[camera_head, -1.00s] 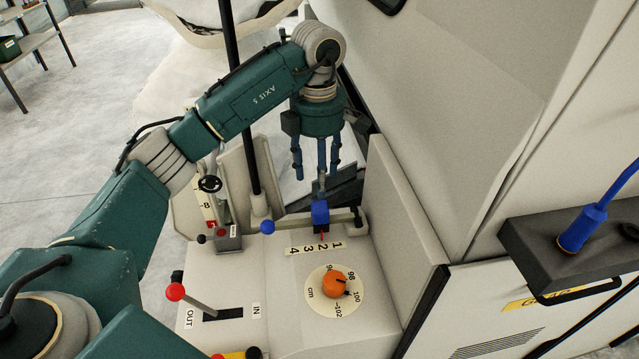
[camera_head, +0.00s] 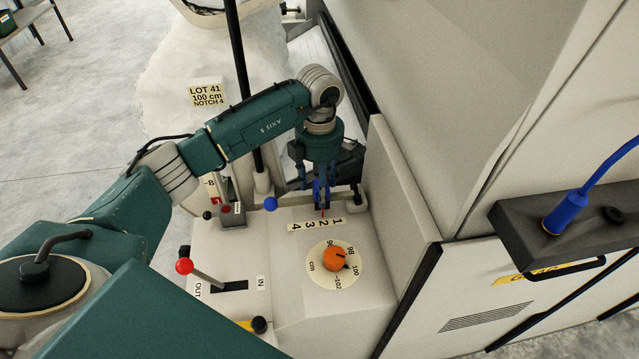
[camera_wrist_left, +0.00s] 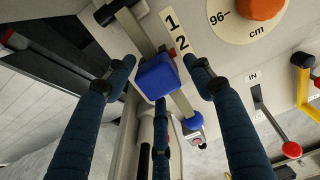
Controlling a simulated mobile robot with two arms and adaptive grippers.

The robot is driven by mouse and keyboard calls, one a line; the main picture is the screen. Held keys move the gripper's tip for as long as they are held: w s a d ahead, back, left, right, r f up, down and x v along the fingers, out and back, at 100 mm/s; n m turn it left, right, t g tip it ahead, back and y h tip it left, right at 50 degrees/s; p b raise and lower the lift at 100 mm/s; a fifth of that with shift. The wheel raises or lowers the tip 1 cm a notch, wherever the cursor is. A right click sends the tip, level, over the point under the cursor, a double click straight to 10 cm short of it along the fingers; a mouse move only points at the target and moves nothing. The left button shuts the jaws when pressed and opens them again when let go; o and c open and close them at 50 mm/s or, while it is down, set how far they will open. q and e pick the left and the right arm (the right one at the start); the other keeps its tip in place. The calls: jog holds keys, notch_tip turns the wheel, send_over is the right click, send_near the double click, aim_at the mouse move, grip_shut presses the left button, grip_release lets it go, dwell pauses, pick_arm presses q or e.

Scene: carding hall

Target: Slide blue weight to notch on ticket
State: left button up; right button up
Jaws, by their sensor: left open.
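The blue weight (camera_wrist_left: 157,78) sits on a metal bar and its red pointer is by the 2 of the number strip (camera_head: 317,224). In the head view the fingers largely cover the weight. My left gripper (camera_head: 321,198) is open, pointing down over the bar. In the left wrist view its fingers (camera_wrist_left: 162,90) stand around the weight, two at its sides and one below it in the picture; contact cannot be told. The ticket (camera_head: 207,95) reads LOT 41, 100 cm, NOTCH 4. My right gripper is not in view.
A blue ball (camera_head: 270,203) ends the bar at left. An orange knob (camera_head: 337,258) on a cm dial and a red-balled lever (camera_head: 184,266) marked OUT and IN stand in front. A black post (camera_head: 241,80) rises behind, and a white panel (camera_head: 398,190) stands at right.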

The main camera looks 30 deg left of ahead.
aim_at(290, 200)
pick_arm(q)
jog(key=shift+c, duration=1)
jog(key=c, duration=0.5)
grip_shut()
jog(key=shift+s+a+f, duration=0.15)
jog(key=shift+a, duration=0.2)
jog(key=s+a+b, duration=0.1)
jog(key=s+a, duration=0.1)
jog(key=s+a+b, duration=0.1)
jog(key=s+a, duration=0.1)
jog(key=a, duration=0.1)
jog(key=shift+s+a, duration=0.15)
jog(key=shift+a, duration=0.05)
jog(key=shift+d, duration=0.15)
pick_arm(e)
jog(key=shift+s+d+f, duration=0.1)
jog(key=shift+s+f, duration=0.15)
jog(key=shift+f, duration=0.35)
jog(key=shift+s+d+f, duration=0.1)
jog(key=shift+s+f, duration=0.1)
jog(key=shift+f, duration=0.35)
